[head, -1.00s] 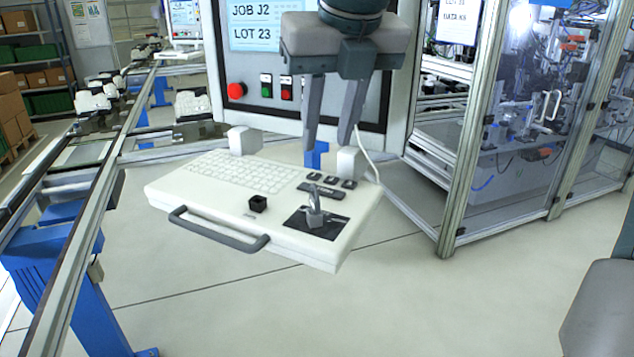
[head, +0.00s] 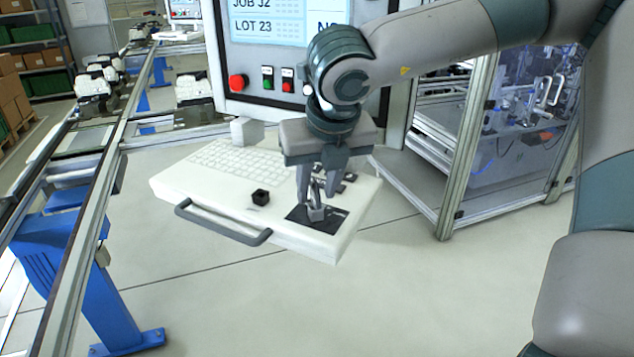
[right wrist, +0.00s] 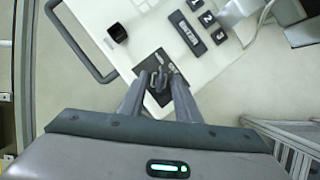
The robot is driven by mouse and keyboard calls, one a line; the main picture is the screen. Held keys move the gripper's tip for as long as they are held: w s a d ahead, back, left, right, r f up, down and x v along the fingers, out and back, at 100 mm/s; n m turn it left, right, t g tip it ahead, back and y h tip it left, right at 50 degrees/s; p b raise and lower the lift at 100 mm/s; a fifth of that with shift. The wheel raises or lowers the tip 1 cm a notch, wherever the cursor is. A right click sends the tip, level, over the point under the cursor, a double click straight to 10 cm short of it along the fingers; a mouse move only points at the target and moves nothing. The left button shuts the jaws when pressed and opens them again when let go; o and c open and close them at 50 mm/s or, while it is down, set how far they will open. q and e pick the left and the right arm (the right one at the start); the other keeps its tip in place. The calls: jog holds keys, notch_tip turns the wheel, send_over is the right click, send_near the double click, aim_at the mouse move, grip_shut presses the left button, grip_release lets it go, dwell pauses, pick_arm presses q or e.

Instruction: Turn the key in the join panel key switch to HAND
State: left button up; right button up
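The key switch (head: 316,213) stands on a dark plate (head: 334,222) at the front right of the white keyboard panel (head: 225,203). Its grey key (head: 316,189) stands up from it; in the right wrist view the key (right wrist: 158,82) shows between the fingertips. My right gripper (head: 317,196) points down over the switch, one finger on each side of the key. In the right wrist view my right gripper (right wrist: 158,97) shows a gap between its fingers, and I cannot see contact with the key. The position lettering is too small to read. My left gripper is out of view.
A black knob (head: 260,197) and a grey handle (head: 222,225) are left of the switch. Above stands the cabinet with a red button (head: 238,82) and a screen (head: 268,20). A conveyor rail (head: 75,240) runs at left; a framed enclosure (head: 468,150) stands at right.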

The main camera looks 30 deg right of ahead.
jog(key=shift+f, duration=0.25)
grip_shut()
